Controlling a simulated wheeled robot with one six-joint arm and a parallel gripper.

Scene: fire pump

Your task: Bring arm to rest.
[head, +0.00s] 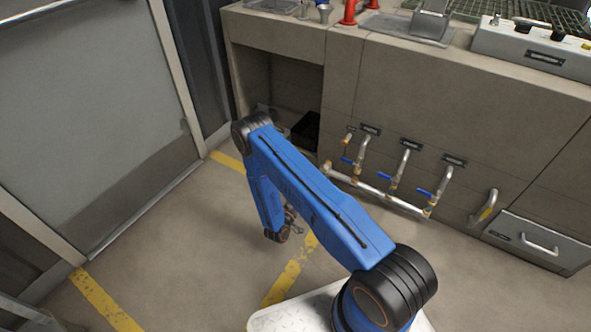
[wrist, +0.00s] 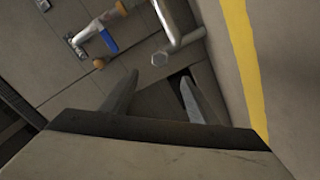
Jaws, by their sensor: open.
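My blue arm reaches out from the lower middle of the head view, bends at a raised elbow and hangs down towards the floor. My gripper (head: 291,214) is small there, partly behind the arm, above the floor near the yellow line. In the wrist view my gripper (wrist: 158,92) shows two grey fingers standing apart with nothing between them. Beyond the fingers are the counter front and a pipe (wrist: 172,25) with a blue-handled valve (wrist: 108,40). The gripper touches nothing that I can see.
A counter (head: 450,95) stands along the back, with valved pipes (head: 385,190) low on its front and a drawer (head: 540,240) at the right. An open recess (head: 285,90) holds a black bin (head: 306,128). A grey door (head: 90,110) is at left. Floor between is clear.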

